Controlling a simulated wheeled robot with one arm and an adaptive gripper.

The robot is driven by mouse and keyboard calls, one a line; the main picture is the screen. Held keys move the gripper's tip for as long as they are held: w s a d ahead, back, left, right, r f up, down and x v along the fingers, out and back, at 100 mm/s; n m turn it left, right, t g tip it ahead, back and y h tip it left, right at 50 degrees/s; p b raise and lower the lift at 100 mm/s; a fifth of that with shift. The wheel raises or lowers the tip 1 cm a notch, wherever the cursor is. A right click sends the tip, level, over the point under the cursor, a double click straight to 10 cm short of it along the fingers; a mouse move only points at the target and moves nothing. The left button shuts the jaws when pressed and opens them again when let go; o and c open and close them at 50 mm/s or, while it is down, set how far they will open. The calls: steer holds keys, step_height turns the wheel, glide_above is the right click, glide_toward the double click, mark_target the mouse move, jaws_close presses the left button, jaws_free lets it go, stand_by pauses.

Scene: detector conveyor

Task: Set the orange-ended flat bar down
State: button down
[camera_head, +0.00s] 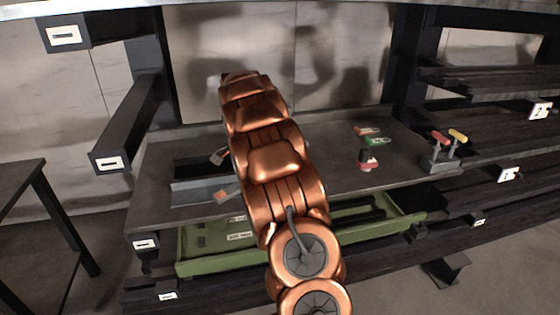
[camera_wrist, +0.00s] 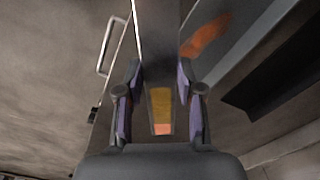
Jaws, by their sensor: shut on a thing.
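The flat bar (camera_wrist: 160,104) runs up the middle of the wrist view, with a grey body, a yellow-orange part and a pinkish end close to my palm. My gripper (camera_wrist: 160,85) is shut on it, with one purple-padded finger at each side. The bar's far end runs out of the top of the picture. In the head view my copper arm hides most of the gripper, and I cannot make out the bar clearly there.
A grey tray (camera_head: 190,194) lies on the bench's left, with an orange patch (camera_wrist: 205,35) on a grey surface near the bar. Right of my arm are a red-and-black item (camera_head: 368,161), a green piece (camera_head: 375,141) and a handled stand (camera_head: 440,161). A green drawer (camera_head: 195,268) sits below.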

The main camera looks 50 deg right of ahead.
steer(key=s+d+m, duration=0.1)
steer(key=d+m, duration=0.1)
steer(key=d, duration=0.1)
steer(key=s+d+m, duration=0.2)
steer(key=d, duration=0.1)
steer(key=s+d+m, duration=0.2)
steer(key=d, duration=0.2)
steer(key=shift+s+f, duration=0.15)
steer(key=shift+f, duration=0.25)
steer(key=p, duration=0.4)
glide_toward(317, 170)
steer(key=s+a+f, duration=0.1)
steer(key=a, duration=0.1)
steer(key=s+a+f, duration=0.1)
steer(key=a+f, duration=0.1)
steer(key=shift+s, duration=0.2)
steer(key=shift+d, duration=0.1)
steer(key=shift+s+d+f, duration=0.1)
steer(key=shift+d+f, duration=0.05)
steer(key=shift+f+p, duration=0.4)
steer(key=shift+p, duration=0.05)
steer(key=shift+f+p, duration=0.5)
steer(key=shift+f, duration=0.75)
steer(key=shift+f, duration=0.1)
steer(key=c, duration=0.7)
jaws_free()
steer(key=shift+f, duration=0.1)
